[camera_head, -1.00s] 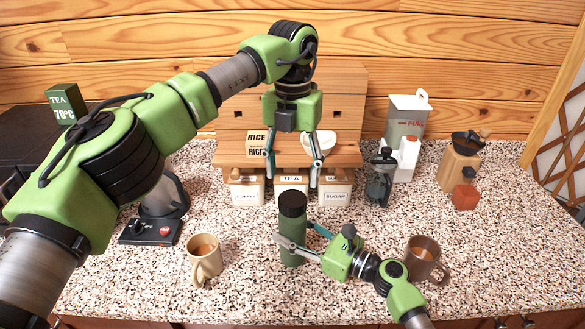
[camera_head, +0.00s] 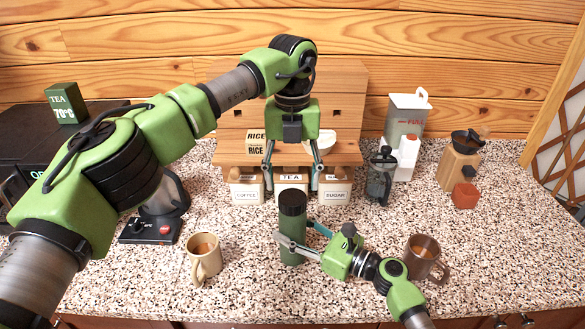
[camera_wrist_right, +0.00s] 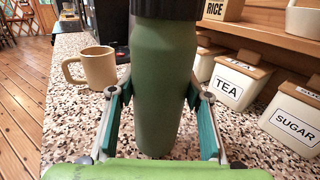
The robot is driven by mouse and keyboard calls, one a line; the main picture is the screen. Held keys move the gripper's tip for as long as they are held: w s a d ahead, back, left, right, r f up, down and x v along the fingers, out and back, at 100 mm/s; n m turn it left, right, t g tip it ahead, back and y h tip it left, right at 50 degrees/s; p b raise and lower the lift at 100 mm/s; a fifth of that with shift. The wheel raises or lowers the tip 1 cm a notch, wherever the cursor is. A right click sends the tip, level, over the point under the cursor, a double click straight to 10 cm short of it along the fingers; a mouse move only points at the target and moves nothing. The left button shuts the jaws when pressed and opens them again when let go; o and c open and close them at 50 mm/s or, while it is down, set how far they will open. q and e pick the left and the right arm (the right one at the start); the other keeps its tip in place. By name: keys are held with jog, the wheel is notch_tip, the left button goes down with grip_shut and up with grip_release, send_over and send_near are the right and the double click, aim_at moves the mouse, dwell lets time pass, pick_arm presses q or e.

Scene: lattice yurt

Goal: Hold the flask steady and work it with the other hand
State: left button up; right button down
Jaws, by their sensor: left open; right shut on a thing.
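The green flask (camera_head: 292,246) with a black cap (camera_head: 292,202) stands upright on the speckled counter, in the middle of the head view. My right gripper (camera_head: 293,243) is shut on its body from the right. In the right wrist view the flask (camera_wrist_right: 163,90) fills the middle between my right gripper's fingers (camera_wrist_right: 160,112), and the cap is cut off at the top edge. My left gripper (camera_head: 291,190) is open and empty, pointing down above and just behind the cap, with its fingers spread either side of the flask's line. It is apart from the cap.
A beige mug (camera_head: 204,258) stands left of the flask and a brown mug (camera_head: 424,258) right. Behind are labelled canisters (camera_head: 335,191) under a wooden shelf (camera_head: 345,153). A French press (camera_head: 381,178), a grinder (camera_head: 460,165) and an orange block (camera_head: 465,195) stand at right.

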aim_at(292, 197)
pick_arm(q)
jog(key=shift+f, duration=2.75)
jog(key=c, duration=1.2)
jog(key=shift+o, duration=0.2)
jog(key=m, duration=0.7)
jog(key=shift+m, duration=0.4)
jog(key=m, duration=0.6)
jog(key=shift+a+m, duration=0.1)
jog(key=shift+m, duration=0.3)
jog(key=o, duration=1.3)
